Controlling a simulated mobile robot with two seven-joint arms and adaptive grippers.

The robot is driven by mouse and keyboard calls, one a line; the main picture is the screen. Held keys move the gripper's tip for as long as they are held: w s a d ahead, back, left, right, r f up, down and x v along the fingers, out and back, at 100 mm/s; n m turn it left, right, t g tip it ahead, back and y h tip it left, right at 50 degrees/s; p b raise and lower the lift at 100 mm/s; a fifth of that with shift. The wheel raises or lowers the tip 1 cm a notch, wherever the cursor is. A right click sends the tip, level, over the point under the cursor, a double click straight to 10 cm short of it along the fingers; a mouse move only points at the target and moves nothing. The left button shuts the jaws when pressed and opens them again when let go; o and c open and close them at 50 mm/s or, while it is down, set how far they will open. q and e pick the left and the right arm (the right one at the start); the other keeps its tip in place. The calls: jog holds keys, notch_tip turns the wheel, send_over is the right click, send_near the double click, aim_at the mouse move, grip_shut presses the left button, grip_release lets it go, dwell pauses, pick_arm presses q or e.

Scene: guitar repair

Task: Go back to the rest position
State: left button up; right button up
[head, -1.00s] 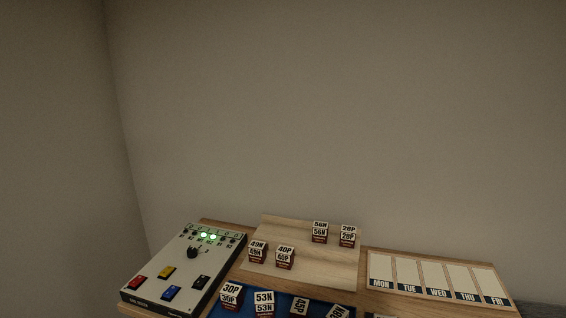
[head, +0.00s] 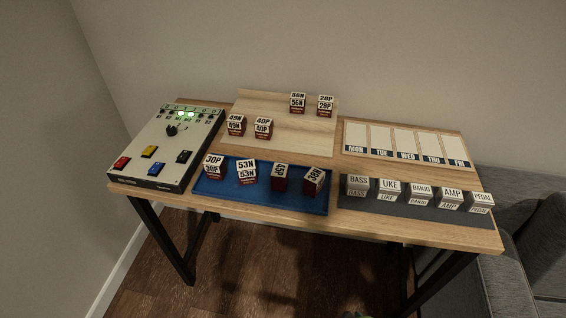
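Neither of my grippers can be made out in the head view. The wooden table (head: 420,229) stands in front of me against the wall. A light wooden board (head: 290,137) at its back carries blocks marked 49N (head: 236,124), 40P (head: 263,127), 56N (head: 298,102) and 28P (head: 325,105). A blue mat (head: 262,197) at the front carries blocks marked 30P (head: 213,166) and 53N (head: 247,171), a tilted or turned block marked 45P (head: 281,177), and a turned block marked 38N (head: 314,180).
A control box (head: 167,146) with coloured buttons and two green lights stands at the left. A weekday board (head: 405,144) lies at the back right. Labelled grey blocks, including UKE (head: 389,190), stand on a dark mat (head: 450,212). A grey sofa (head: 540,255) is at the right.

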jog(key=s+d+f, duration=0.1)
jog(key=s+f, duration=0.7)
jog(key=f, duration=0.3)
jog(key=s+d+f+g, duration=0.1)
jog(key=s+d+f, duration=0.1)
jog(key=s+f, duration=0.7)
notch_tip(320, 180, down, 2)
jog(key=shift+s+f+g, duration=0.1)
jog(key=shift+s+g, duration=0.2)
